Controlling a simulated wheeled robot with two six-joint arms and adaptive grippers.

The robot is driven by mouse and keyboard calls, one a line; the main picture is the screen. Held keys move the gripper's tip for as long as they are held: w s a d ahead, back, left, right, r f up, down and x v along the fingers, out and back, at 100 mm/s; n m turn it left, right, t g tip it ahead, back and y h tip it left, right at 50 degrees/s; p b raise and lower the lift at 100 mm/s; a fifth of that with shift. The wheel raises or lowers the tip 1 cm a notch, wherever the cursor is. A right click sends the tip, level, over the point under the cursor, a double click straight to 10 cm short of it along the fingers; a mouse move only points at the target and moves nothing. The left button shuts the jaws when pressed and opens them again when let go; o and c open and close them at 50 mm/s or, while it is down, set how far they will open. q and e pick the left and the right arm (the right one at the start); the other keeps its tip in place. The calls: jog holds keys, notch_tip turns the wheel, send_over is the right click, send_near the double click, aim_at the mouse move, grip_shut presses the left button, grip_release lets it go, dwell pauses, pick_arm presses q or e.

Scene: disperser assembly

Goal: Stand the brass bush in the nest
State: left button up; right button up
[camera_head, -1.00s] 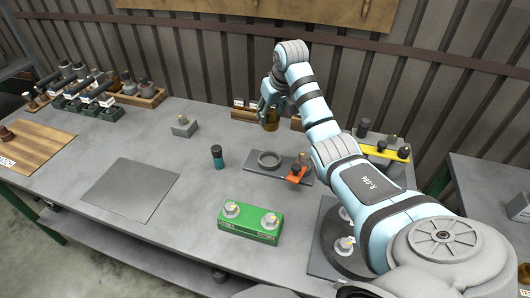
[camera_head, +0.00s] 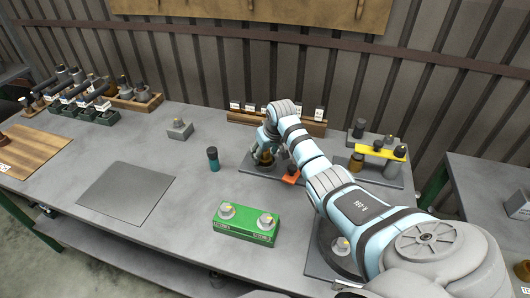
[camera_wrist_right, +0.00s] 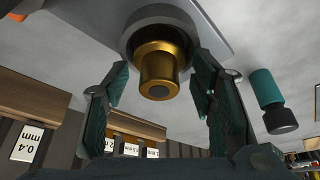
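The brass bush (camera_wrist_right: 160,72) stands in the grey ring-shaped nest (camera_wrist_right: 186,17), with the ring around its far end in the right wrist view. In the head view the bush (camera_head: 264,158) is mostly hidden by my right gripper (camera_head: 268,146), which is over the nest's plate (camera_head: 250,169). In the right wrist view my right gripper (camera_wrist_right: 159,88) is open. Its two fingers are on either side of the bush, with a gap on each side. My left gripper is not in view.
An orange clamp-like part (camera_head: 291,175) is close by on the right. A teal and black cylinder (camera_head: 213,160) stands to the left. A green block (camera_head: 246,221) is in front. A wooden rack with labels (camera_head: 280,122) stands behind. A grey mat (camera_head: 126,191) is bare.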

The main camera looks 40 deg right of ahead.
jog(key=shift+o, duration=0.2)
jog(key=shift+r, duration=0.15)
jog(key=shift+s+r, duration=0.15)
jog(key=shift+r, duration=0.15)
jog(key=p+v, duration=0.2)
jog(key=v, duration=0.9)
jog(key=shift+p, duration=0.3)
jog(key=shift+s+r, duration=0.1)
